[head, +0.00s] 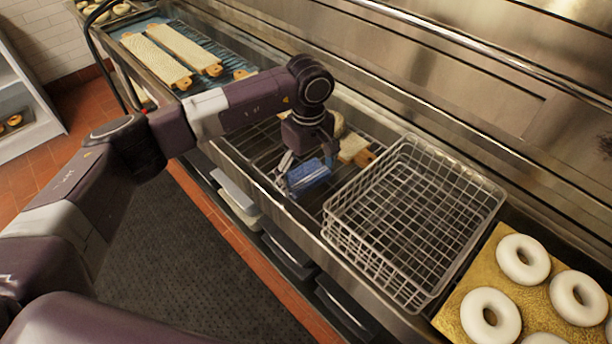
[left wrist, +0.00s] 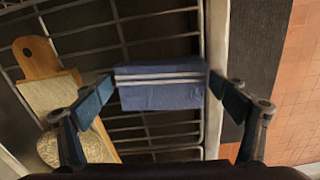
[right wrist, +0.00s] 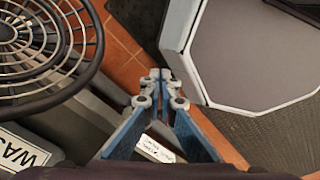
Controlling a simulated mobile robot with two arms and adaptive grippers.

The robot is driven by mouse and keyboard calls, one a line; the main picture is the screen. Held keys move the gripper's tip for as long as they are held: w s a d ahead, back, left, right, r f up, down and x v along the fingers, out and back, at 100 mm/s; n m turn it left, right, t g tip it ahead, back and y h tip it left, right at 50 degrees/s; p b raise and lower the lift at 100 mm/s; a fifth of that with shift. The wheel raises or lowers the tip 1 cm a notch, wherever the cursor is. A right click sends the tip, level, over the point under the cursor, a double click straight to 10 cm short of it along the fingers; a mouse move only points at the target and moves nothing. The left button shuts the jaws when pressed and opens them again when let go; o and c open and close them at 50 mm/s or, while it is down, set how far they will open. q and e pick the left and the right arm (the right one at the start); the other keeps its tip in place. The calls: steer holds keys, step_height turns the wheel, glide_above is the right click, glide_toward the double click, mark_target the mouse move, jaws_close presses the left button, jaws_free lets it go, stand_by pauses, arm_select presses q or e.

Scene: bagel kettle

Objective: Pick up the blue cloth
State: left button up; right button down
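The blue cloth (head: 312,178) is a small folded bundle with white stripes, over the wire rack behind the wire basket. In the left wrist view, the cloth (left wrist: 161,88) lies between the two fingers, beside the rack's front rail. My left gripper (head: 306,167) is over the cloth, its fingers (left wrist: 162,80) spread wide at the cloth's two ends. The fingertips are at or very near its edges; I cannot tell whether they press on it. My right gripper (right wrist: 160,76) is shut and empty, away from the cloth.
The wire basket (head: 345,238) stands right of the cloth. A wooden board (left wrist: 36,58) lies on the rack beside my left gripper. White bagels (head: 523,259) lie on a golden board at lower right. A steel wall runs behind. A round wire grille (right wrist: 40,45) is near my right gripper.

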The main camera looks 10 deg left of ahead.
mark_target(308, 175)
arm_select(q)
steer(key=c, duration=0.8)
steer(key=shift+r, duration=0.2)
step_height(308, 175, up, 20)
steer(key=b, duration=0.4)
steer(key=shift+f, duration=0.1)
